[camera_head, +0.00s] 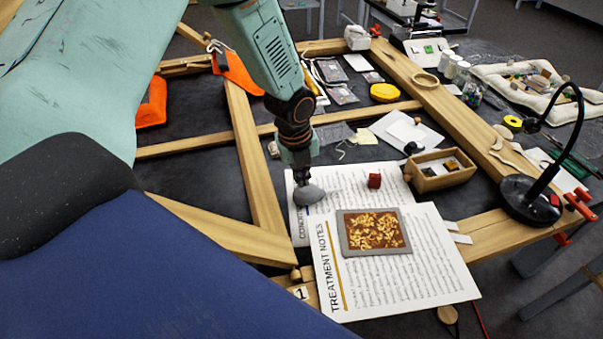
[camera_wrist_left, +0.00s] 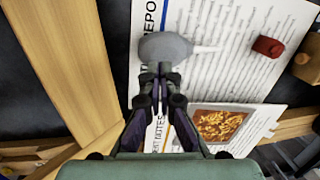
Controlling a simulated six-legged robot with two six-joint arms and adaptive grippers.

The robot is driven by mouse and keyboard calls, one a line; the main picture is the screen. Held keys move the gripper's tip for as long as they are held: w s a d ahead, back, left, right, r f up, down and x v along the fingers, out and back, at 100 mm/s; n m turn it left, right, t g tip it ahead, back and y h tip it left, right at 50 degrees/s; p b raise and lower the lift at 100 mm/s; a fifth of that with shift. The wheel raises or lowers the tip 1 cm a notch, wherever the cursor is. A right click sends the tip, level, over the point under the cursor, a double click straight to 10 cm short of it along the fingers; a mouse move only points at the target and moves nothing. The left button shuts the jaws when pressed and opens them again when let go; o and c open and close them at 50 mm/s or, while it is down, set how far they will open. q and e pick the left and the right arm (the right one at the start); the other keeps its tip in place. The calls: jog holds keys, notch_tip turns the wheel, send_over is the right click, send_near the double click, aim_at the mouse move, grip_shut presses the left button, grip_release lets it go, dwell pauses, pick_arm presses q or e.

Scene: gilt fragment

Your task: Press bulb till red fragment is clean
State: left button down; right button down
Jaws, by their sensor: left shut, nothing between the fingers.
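The grey rubber bulb (camera_head: 308,194) lies on the printed sheets; it also shows in the left wrist view (camera_wrist_left: 164,46), where its pale nozzle points right towards the red fragment. The red fragment (camera_head: 375,181) is a small dark red block on the paper, right of the bulb, also seen in the left wrist view (camera_wrist_left: 268,46). My left gripper (camera_head: 303,178) points down at the bulb, shut and empty. In the left wrist view its fingertips (camera_wrist_left: 159,70) meet the bulb's near edge; I cannot tell whether they press it. My right gripper is not in view.
A gilt panel in a grey frame (camera_head: 352,246) lies on the treatment notes (camera_head: 440,270) in front of the fragment. A wooden box (camera_head: 428,184) stands right of the fragment. A black lamp (camera_head: 528,202) stands farther right. Wooden beams (camera_head: 245,150) cross the dark table.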

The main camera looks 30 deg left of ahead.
aim_at(302, 197)
pick_arm(q)
notch_tip(302, 197, up, 10)
jog(key=s, duration=0.1)
jog(key=shift+s, duration=0.25)
jog(key=shift+w+f, duration=0.1)
jog(key=shift+a, duration=0.1)
dwell(0.4)
dwell(0.4)
jog(key=shift+w+d+r+g+y, duration=0.2)
jog(key=shift+d+r+y, duration=0.3)
jog(key=shift+d, duration=0.25)
jog(key=shift+w+d+r+g+y, duration=0.1)
jog(key=shift+w+d+r+y, duration=0.1)
jog(key=shift+d+r+y, duration=0.4)
